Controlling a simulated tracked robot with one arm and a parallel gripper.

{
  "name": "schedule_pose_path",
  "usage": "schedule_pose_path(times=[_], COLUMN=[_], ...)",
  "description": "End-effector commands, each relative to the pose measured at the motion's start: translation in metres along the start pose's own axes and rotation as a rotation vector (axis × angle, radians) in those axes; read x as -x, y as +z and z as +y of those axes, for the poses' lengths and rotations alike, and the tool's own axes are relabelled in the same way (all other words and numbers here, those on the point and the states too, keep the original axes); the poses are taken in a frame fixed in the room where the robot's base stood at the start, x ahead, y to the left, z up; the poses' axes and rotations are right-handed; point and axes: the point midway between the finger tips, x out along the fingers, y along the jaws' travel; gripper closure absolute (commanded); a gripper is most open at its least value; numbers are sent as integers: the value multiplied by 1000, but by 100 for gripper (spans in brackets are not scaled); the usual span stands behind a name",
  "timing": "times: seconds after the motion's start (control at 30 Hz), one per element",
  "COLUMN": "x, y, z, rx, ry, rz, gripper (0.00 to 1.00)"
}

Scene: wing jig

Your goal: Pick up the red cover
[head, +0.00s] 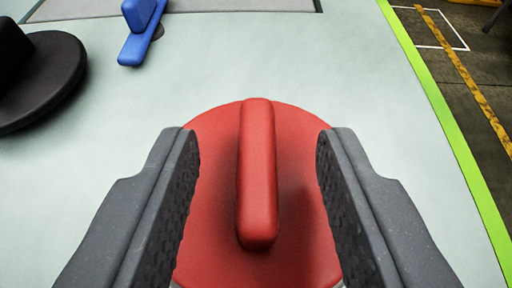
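The red cover (215,235) is a round disc with a raised bar handle (257,175) across its middle. It lies on the pale grey-green panel, in the lower middle of the head view. My gripper (258,145) is open, with one dark grey finger on each side of the handle. There are clear gaps between the handle and both fingers. The fingers hide parts of the disc's left and right sides, and its near edge is mostly cut off by the frame. I cannot tell how high the fingertips are above the disc.
A black round cover (50,85) with a handle lies at the left. A blue handled piece (140,35) stands at the top, beside a dark hole. The panel (370,110) is bare around the red cover. Its green edge (440,105) runs down the right, with dark floor (485,60) beyond.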

Motion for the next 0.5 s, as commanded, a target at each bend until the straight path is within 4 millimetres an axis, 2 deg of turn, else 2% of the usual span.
schedule_pose_path(times=[0.07,0.17,0.2,0.5], x=[0,0,0,0], y=[0,0,0,1], z=[0,0,0,0], rx=[0,0,0,0], ry=[0,0,0,-1], rz=[0,-1,-1,-1], gripper=[62,87,98,100])
